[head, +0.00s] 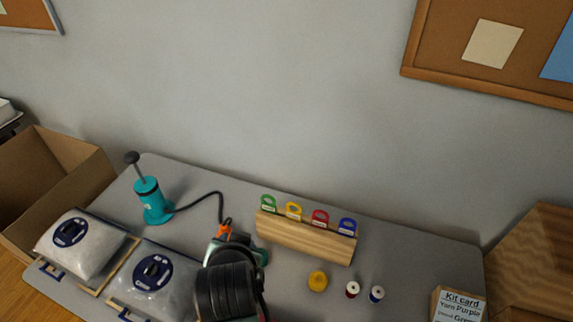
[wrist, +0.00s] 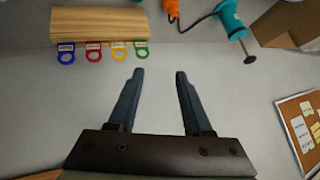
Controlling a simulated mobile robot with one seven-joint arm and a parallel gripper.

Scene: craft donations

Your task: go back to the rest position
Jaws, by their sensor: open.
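My gripper (wrist: 159,75) is open in the wrist view, its two dark fingers apart with only bare grey surface between them. In the head view my dark arm rises at the bottom centre, over the table (head: 418,262), and hides the fingers. A wooden rack (head: 305,237) with green, yellow, red and blue ring tags stands just right of the arm. The rack (wrist: 98,24) shows at the upper left of the wrist view, to the left of the fingers. No rest position is marked in either view.
A teal hand pump (head: 152,202) with a hose and orange nozzle (head: 225,230) stands left of the arm. Two clear bags (head: 85,257) lie front left. A yellow piece (head: 318,281), two spools (head: 352,289) and a kit card (head: 460,306) are to the right. Cardboard boxes flank the table.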

